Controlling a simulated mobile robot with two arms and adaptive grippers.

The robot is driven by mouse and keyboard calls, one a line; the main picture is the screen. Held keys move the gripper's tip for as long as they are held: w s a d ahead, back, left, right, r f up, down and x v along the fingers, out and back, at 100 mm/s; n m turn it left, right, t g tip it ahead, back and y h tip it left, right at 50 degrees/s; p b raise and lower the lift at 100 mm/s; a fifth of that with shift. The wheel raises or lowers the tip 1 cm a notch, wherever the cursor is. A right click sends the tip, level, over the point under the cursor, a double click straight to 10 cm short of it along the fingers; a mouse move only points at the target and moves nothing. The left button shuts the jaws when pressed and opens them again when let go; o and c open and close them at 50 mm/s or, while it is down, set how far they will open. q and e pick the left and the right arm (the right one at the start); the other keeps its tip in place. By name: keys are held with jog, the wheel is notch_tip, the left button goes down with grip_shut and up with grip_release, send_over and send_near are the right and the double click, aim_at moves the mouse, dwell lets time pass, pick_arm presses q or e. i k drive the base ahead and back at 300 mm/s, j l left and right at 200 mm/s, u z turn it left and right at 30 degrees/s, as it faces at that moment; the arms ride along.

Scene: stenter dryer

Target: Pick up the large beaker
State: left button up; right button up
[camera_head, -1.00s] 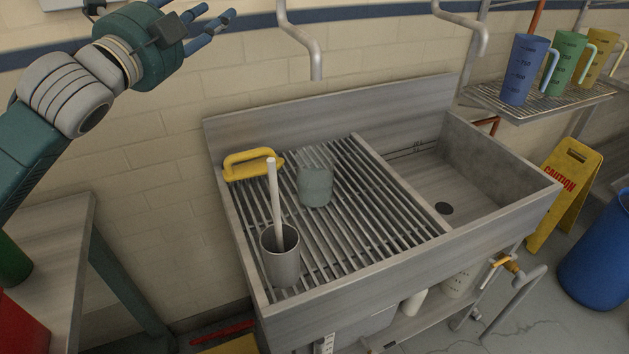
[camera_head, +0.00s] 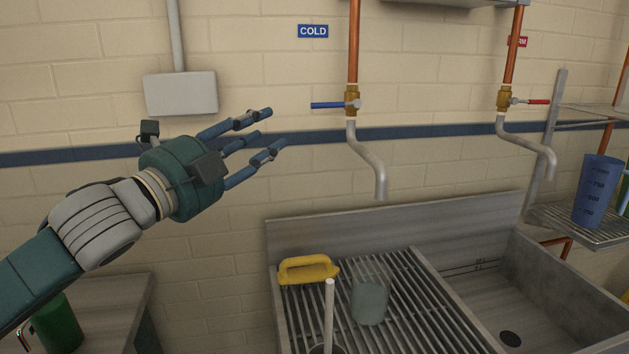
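A clear glass beaker (camera_head: 370,301) with greyish contents or tint stands upright on the slatted drainboard (camera_head: 415,290) of the metal sink. A blue graduated jug (camera_head: 596,190) stands on the rack at the right edge. My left gripper (camera_head: 270,130) is in front of the wall, up and left of the glass beaker and well apart from it. Its fingers are spread and nothing is between them. My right gripper is not in view.
A yellow-handled tool (camera_head: 308,269) lies behind and left of the beaker. A white rod (camera_head: 329,315) sticks up in front, its holder mostly cut off. A cold tap spout (camera_head: 379,175) hangs above the drainboard. The sink basin (camera_head: 510,300) is empty.

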aim_at(371, 280)
jog(key=k+l, duration=0.85)
